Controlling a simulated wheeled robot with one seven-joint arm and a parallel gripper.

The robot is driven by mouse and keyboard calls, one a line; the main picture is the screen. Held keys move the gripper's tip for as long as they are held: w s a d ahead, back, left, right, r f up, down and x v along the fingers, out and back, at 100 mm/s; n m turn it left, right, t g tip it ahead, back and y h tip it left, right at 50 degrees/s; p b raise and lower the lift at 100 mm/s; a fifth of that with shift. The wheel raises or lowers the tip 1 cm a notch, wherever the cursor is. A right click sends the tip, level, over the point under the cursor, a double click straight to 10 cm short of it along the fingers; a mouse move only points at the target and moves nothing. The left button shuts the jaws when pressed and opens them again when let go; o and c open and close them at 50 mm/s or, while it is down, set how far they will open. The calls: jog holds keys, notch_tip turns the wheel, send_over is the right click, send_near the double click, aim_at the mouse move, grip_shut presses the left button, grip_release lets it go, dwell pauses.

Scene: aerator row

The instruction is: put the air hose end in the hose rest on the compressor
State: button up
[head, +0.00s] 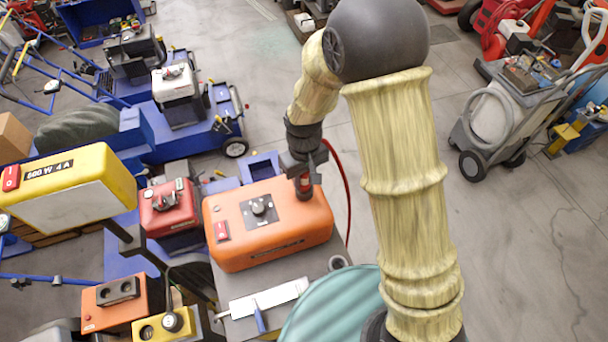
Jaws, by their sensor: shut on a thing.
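The orange compressor (268,240), a rounded box with a black knob plate and a red switch, sits at the centre of the head view. My gripper (304,182) points down over its back right end, shut on a small piece with some red in it, taken as the air hose end. The fingers mostly cover that piece. A red hose (345,185) arcs from beside the gripper down behind the compressor's right end. I cannot tell whether the piece touches the compressor top. No hose rest shows clearly; the gripper may hide it.
A small dark ring (337,262) lies on the grey surface (318,264) right of the compressor. A white plate with a blue handle (268,301) and a teal round thing (335,310) are in front. A yellow box (70,190) stands left.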

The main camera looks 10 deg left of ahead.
jog(key=shift+f+b, duration=0.6)
jog(key=shift+f, duration=0.3)
jog(key=o, duration=1.1)
jog(key=shift+r, duration=0.1)
notch_tip(320, 180, up, 17)
jog(key=b, duration=0.3)
jog(key=shift+r, duration=0.15)
jog(key=shift+d, duration=0.1)
jog(key=s+d+f+m+t, duration=0.1)
jog(key=s+d+f+m, duration=0.1)
jog(key=d, duration=0.4)
jog(key=s+d+f+m+b, duration=0.1)
jog(key=s+d+f+m, duration=0.1)
jog(key=d, duration=0.5)
jog(key=s+d+f+m+t, duration=0.1)
jog(key=s+d+f+m, duration=0.2)
jog(key=d+f, duration=0.3)
jog(key=shift+s+d+t+b, duration=0.3)
jog(key=shift+s+d, duration=0.05)
jog(key=shift+d, duration=0.35)
